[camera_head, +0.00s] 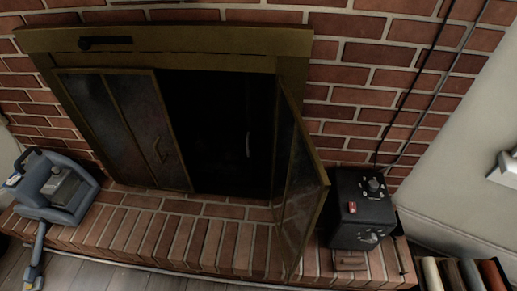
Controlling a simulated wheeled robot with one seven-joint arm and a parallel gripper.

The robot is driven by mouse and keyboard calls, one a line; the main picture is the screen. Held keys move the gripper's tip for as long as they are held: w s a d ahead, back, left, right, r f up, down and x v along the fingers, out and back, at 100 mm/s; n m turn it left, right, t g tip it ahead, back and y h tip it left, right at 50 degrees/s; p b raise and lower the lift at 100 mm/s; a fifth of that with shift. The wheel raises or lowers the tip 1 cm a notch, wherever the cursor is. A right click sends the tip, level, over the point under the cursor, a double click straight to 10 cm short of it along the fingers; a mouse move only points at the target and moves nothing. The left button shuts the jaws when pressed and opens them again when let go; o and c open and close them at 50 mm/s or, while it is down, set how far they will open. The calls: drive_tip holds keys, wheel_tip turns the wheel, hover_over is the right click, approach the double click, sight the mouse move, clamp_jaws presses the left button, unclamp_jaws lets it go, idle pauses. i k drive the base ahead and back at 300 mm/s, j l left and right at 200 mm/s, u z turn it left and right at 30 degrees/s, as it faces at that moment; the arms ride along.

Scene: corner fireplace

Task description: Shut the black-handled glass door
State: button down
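The brass-framed fireplace has glass doors. On its right, a glass door (302,195) stands open, swung out over the brick hearth with its free edge toward me. On its left, a paneled glass door (125,125) lies across the left part of the opening, with a curved handle (160,150) near its right edge. A slim pale curved handle (248,146) shows against the dark opening; I cannot tell which panel it belongs to. No black handle is clear on the open door. My gripper is not in view.
A black box with knobs (362,208) stands on the hearth (160,235), close to the right of the open door. A blue-grey machine (58,190) with a hose is at the left. Books (462,274) are at the lower right.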

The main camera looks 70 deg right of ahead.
sight(305, 195)
drive_tip(key=z, duration=0.45)
drive_tip(key=l+z, duration=0.1)
drive_tip(key=z, duration=0.3)
drive_tip(key=k+l+z, duration=0.1)
drive_tip(key=z, duration=0.35)
drive_tip(key=l+z, duration=0.1)
drive_tip(key=z, duration=0.75)
drive_tip(key=l, duration=0.05)
